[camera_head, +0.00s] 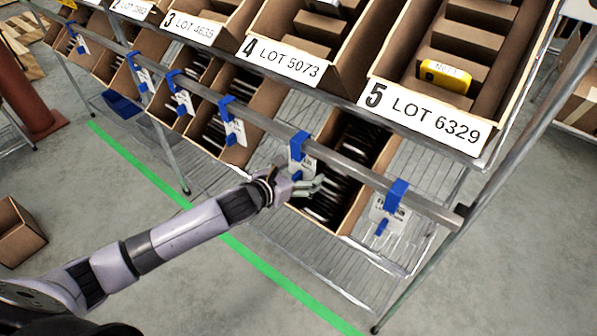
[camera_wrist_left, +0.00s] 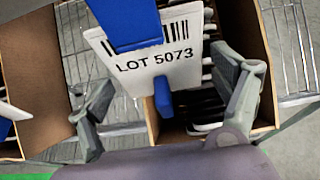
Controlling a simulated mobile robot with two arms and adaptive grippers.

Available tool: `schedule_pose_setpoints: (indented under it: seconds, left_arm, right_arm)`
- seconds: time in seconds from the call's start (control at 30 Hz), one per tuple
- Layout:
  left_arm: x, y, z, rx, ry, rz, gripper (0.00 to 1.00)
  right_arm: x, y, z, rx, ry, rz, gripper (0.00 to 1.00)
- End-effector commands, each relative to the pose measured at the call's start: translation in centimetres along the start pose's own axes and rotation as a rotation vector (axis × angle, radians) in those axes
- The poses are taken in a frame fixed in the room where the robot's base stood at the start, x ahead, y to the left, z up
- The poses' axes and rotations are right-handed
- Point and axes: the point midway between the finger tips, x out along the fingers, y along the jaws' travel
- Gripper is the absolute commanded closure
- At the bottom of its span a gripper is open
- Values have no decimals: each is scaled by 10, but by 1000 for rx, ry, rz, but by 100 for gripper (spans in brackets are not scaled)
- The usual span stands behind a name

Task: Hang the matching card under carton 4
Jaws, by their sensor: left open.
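Carton 4 (camera_head: 311,29) is a tilted cardboard carton on the upper shelf, with a front label (camera_head: 283,60) reading LOT 5073. A white card with a barcode, reading LOT 5073 in the left wrist view (camera_wrist_left: 155,62), hangs by a blue clip (camera_head: 299,141) on the grey rail (camera_head: 262,124). The card has a blue tab (camera_wrist_left: 162,93) at its lower edge. My left gripper (camera_head: 305,184) is open just in front of this card. In the left wrist view its fingers stand apart on both sides of the tab. My right gripper is not in view.
Other cards hang by blue clips along the rail, one (camera_head: 391,208) to the right. Carton 5 (camera_head: 476,80), labelled LOT 6329, holds a yellow item (camera_head: 445,76). Lower cartons (camera_head: 349,165) with dark contents sit behind the rail. Floor (camera_head: 140,210) in front is mostly clear.

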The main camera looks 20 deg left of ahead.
Motion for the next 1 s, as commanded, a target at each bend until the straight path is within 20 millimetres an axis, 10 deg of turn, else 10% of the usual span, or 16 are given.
schedule_pose_setpoints:
  seconds: [0.47, 1.0]
  left_arm:
    - [-7, 0, -1, 1, 1, 0, 7]
    - [-107, 1, -2, 2, 4, 1, 7]
  right_arm:
    - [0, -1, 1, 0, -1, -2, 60]
    - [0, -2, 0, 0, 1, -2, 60]
